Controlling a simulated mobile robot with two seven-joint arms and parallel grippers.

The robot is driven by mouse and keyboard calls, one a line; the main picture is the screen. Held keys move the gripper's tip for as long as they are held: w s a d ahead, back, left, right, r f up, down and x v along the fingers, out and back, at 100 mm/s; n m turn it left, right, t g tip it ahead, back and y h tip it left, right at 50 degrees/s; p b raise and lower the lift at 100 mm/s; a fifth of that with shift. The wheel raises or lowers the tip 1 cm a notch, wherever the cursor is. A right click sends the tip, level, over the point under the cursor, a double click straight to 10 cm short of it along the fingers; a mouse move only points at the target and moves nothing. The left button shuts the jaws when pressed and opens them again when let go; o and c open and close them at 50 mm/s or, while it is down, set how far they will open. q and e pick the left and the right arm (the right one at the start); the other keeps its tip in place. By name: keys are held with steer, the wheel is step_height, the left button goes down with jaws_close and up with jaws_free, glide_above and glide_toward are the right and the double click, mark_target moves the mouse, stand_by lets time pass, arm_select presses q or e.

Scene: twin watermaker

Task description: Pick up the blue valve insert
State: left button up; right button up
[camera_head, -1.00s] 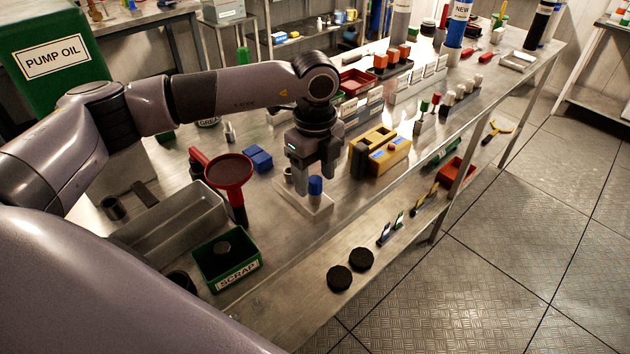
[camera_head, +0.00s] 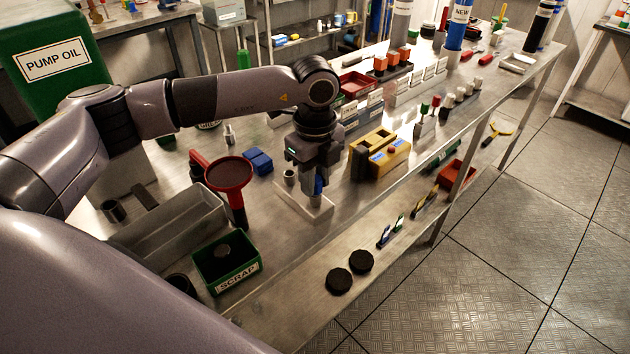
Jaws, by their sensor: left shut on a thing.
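The blue valve insert (camera_head: 318,187) stands at the white block (camera_head: 312,212) on the bench, near the middle of the head view. My left gripper (camera_head: 316,186) points down over the block and is shut on the insert; its fingers cover most of it. I cannot tell whether the insert is still seated in the block. A small grey cylinder (camera_head: 289,178) stands on the same block, just left of the fingers. My right gripper is not in view.
A red funnel (camera_head: 229,174) and blue blocks (camera_head: 259,161) are left of the gripper. A yellow box (camera_head: 381,153) is close on the right. The green scrap bin (camera_head: 226,262) is at the front left.

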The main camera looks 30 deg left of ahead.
arm_select(q)
step_height(320, 180, up, 19)
steer(key=b, duration=0.1)
steer(key=shift+r+b, duration=0.15)
steer(key=shift+b, duration=0.15)
